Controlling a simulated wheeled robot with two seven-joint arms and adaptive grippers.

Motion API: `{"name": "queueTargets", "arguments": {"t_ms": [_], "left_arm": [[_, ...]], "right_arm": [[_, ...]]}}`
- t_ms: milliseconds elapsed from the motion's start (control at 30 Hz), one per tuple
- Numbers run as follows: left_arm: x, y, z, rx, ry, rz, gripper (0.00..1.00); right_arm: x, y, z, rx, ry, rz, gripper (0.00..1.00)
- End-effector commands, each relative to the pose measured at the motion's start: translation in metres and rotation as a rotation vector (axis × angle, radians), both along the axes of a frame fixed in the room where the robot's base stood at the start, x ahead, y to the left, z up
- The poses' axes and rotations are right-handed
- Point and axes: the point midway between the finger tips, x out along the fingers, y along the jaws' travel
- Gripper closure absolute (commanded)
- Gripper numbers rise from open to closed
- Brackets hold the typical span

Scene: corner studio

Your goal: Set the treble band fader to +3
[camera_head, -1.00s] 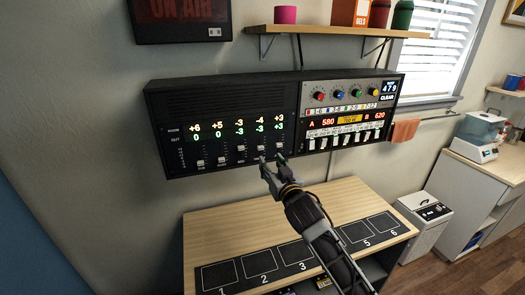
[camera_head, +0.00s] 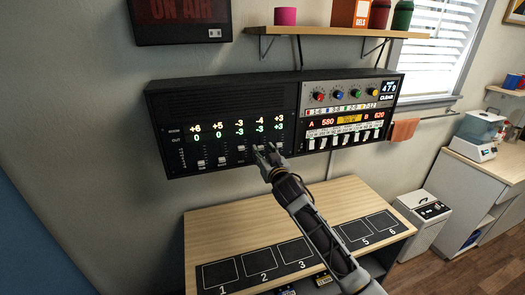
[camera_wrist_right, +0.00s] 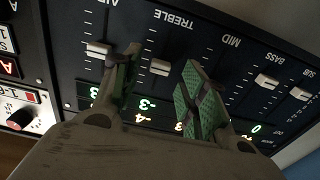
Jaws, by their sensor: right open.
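The equalizer panel (camera_head: 222,125) is a black wall unit with vertical faders. In the head view the treble column's upper yellow number reads -4 and its lower green number (camera_head: 259,127) reads -3. The treble fader's pale cap (camera_wrist_right: 160,68) shows in the right wrist view, where the panel appears upside down. My right gripper (camera_head: 268,148) is open at the panel's lower edge. In the wrist view its fingers (camera_wrist_right: 162,62) stand on either side of the treble cap, with visible gaps. The mid cap is hidden behind one finger. My left gripper is not in view.
The air fader (camera_wrist_right: 98,48) is close beside one finger. The bass fader (camera_wrist_right: 266,80) and sub fader (camera_wrist_right: 300,93) are farther off. A lit unit with knobs and switches (camera_head: 345,120) adjoins the faders. A wooden desk (camera_head: 215,222) stands below, and a shelf (camera_head: 345,32) hangs above.

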Motion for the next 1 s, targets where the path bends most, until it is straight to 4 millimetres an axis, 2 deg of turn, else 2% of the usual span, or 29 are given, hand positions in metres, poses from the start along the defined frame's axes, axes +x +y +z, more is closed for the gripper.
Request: {"name": "queueTargets", "arguments": {"t_ms": [300,667,1000], "left_arm": [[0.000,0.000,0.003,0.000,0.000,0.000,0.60],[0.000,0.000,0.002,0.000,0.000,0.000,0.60],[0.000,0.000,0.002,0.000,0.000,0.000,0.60]], "right_arm": [[0.014,0.005,0.001,-0.001,-0.001,0.000,0.57],[0.016,0.005,0.000,-0.001,0.000,0.001,0.57],[0.016,0.005,0.000,-0.001,0.000,0.000,1.00]]}}
